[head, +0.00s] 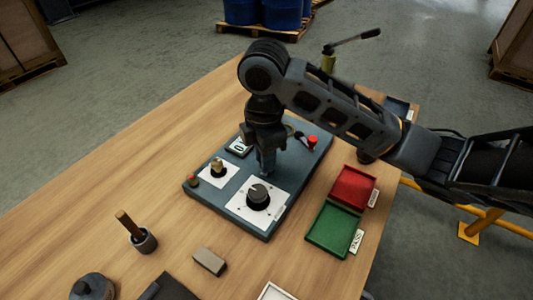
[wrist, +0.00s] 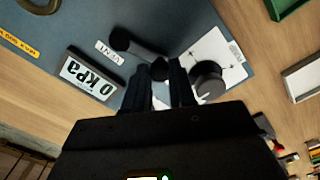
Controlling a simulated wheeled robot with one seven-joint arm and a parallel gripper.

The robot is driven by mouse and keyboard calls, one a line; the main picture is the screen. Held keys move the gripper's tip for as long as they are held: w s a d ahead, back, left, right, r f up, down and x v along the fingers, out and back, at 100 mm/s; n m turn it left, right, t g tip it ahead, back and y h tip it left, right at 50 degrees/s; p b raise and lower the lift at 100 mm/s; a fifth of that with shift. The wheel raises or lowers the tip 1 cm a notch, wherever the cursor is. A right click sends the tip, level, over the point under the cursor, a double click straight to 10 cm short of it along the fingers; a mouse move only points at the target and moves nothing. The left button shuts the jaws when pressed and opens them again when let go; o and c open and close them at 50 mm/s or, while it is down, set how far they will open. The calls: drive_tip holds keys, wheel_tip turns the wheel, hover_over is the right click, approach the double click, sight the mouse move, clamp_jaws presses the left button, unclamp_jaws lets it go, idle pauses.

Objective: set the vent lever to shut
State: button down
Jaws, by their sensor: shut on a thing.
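The vent lever (wrist: 145,52) is a black bar on the blue-grey panel, beside a white VENT label (wrist: 109,51) in the wrist view. One end is a round hub near the label, and the other end is a dark knob at my fingertips. My gripper (wrist: 161,78) is shut on the knob end of the lever. In the head view my gripper (head: 266,168) points down at the panel (head: 203,197) and hides the lever. I cannot read any open or shut mark for the lever.
A gauge (wrist: 89,82) reading 0 kPa sits left of my fingers. A black dial (head: 259,196) on a white plate stands close by. The panel also has a brass knob (head: 217,166) and a red knob (head: 312,141). Red (head: 353,186) and green (head: 333,228) trays lie to the right.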

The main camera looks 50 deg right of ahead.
idle(0.3)
drive_tip(key=c, duration=0.9)
unclamp_jaws()
drive_tip(key=shift+c, duration=0.2)
drive_tip(key=shift+r+p, duration=0.6)
drive_tip(key=shift+r, duration=3.35)
